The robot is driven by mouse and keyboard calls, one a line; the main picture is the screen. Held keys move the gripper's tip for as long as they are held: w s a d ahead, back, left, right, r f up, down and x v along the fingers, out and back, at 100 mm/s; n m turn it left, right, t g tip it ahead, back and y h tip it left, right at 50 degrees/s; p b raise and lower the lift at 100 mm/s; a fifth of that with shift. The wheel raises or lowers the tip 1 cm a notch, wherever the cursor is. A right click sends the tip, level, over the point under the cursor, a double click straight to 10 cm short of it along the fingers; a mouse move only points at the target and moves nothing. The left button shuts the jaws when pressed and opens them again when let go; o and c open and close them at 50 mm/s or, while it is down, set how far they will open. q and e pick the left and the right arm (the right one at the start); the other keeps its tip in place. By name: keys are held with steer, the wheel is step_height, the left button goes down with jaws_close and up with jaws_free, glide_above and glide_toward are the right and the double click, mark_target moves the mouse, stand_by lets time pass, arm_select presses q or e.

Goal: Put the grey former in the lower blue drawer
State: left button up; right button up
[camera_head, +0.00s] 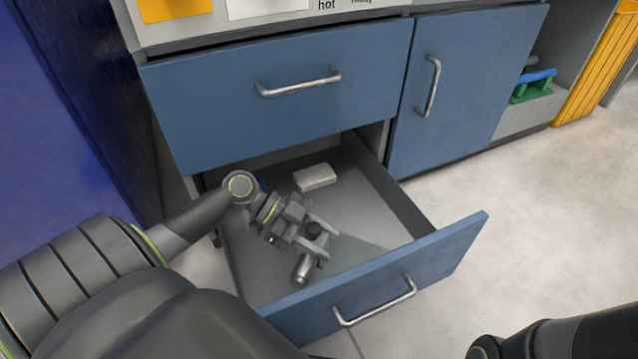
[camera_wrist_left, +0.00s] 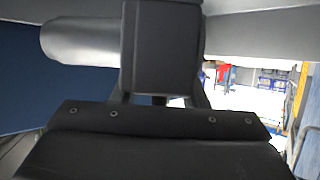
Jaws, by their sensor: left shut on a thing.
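The lower blue drawer (camera_head: 350,300) is pulled open, and its grey inside shows in the head view. My left gripper (camera_head: 317,238) is inside the drawer space, shut on the grey former (camera_head: 303,268). The former's grey rounded end points toward the drawer front. In the left wrist view the former (camera_wrist_left: 80,42) fills the upper left, close to the camera. The gripper hides part of it, and I cannot tell whether it touches the drawer floor. My right gripper is outside the view; only part of my right arm shows at the bottom right.
A pale block (camera_head: 315,177) lies at the back of the drawer. The closed upper blue drawer (camera_head: 280,95) overhangs it. A closed blue door (camera_head: 465,85) is to the right. Bare drawer floor shows right of the gripper. Open floor (camera_head: 540,230) lies further right.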

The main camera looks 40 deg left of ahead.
arm_select(q)
step_height(320, 180, down, 7)
steer(key=b, duration=0.4)
steer(key=shift+b, duration=0.35)
steer(key=o, duration=1.3)
steer(key=shift+f, duration=0.1)
steer(key=shift+o, duration=0.2)
